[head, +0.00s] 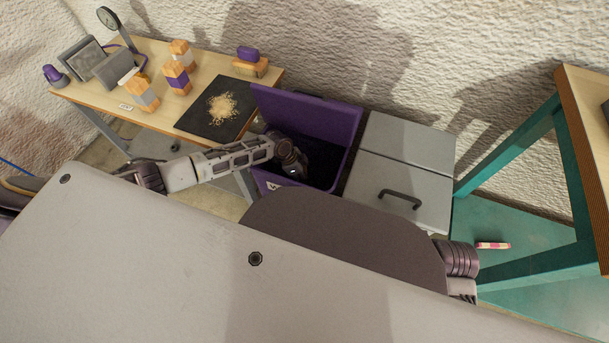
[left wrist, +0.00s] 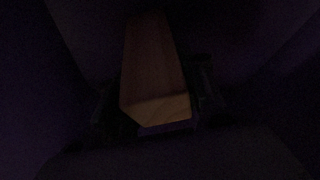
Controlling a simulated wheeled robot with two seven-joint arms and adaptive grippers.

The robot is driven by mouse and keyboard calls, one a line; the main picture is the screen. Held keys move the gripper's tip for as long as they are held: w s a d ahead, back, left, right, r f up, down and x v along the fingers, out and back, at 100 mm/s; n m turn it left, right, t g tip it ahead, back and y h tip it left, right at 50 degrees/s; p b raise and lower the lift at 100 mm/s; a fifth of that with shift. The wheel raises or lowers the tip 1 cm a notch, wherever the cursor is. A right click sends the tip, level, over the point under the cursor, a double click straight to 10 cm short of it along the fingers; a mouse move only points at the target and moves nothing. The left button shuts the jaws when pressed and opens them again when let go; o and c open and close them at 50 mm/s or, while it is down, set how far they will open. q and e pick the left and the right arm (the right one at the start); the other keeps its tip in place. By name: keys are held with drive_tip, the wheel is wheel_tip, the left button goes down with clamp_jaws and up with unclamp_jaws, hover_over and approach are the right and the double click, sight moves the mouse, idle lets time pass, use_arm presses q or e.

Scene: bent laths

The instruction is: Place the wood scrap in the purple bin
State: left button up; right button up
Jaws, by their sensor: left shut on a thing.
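The purple bin (head: 345,165) stands between the wooden table and a grey cabinet, with its purple lid panel (head: 305,118) raised at the back. My left arm reaches into the bin, and the left gripper is down inside it, mostly hidden in the head view. In the dark left wrist view, the left gripper (left wrist: 155,108) is shut on the wood scrap (left wrist: 155,70), a long brownish block with a paler end. Dim purple bin walls surround it. Whether the scrap touches the bin floor cannot be told. My right gripper is not in view.
The grey cabinet (head: 405,165) stands right of the bin. A teal-framed bench (head: 530,140) is at the far right.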

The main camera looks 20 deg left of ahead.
use_arm(q)
drive_tip(key=shift+f, duration=0.1)
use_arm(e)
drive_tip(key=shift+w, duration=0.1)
use_arm(q)
drive_tip(key=o, duration=1)
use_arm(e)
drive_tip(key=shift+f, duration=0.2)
use_arm(q)
drive_tip(key=shift+o, duration=0.2)
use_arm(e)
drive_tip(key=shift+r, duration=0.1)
